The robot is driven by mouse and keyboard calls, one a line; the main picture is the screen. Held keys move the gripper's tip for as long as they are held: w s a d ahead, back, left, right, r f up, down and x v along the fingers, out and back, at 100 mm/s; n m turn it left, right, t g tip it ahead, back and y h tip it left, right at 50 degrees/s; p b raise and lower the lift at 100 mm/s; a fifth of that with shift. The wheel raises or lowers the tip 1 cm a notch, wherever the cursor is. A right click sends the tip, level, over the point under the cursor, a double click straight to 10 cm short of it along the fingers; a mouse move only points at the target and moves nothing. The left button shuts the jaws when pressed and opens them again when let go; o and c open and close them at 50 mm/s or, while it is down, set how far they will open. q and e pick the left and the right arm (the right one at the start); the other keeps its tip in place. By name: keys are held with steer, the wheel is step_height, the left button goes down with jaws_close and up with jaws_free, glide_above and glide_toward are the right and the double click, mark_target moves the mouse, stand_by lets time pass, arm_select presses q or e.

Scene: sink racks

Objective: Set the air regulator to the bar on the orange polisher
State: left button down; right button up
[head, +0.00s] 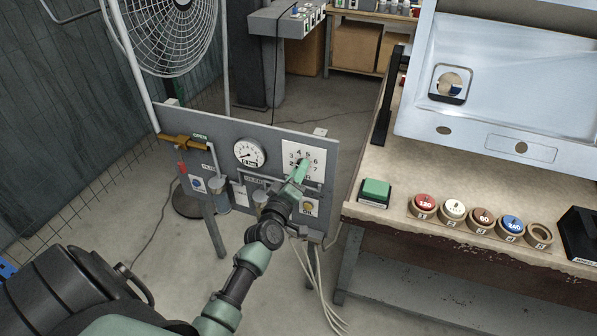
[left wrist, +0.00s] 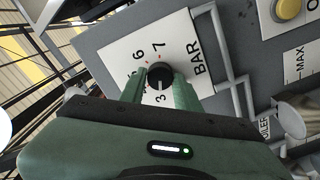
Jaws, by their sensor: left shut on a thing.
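The air regulator is a black knob (left wrist: 160,75) on a white dial plate (head: 316,154) with numbers and the word BAR. My left gripper (head: 302,168) is at this dial, and in the left wrist view its two green fingers (left wrist: 163,86) are shut on the knob from both sides. A light pointer mark shows on the knob, but the exact number it faces is hard to tell. A round white pressure gauge (head: 249,153) sits left of the dial. I cannot make out an orange polisher. My right gripper is not in view.
The grey panel (head: 222,130) also carries a brass valve lever (head: 182,142) and a yellow button (head: 308,207). At right, a workbench (head: 365,212) holds a green block (head: 375,191), several coloured numbered discs and a metal sink (head: 500,110). A fan (head: 170,35) stands behind the panel.

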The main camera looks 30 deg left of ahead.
arm_select(q)
steer(key=c, duration=1)
jaws_free()
steer(key=shift+v, duration=3.9)
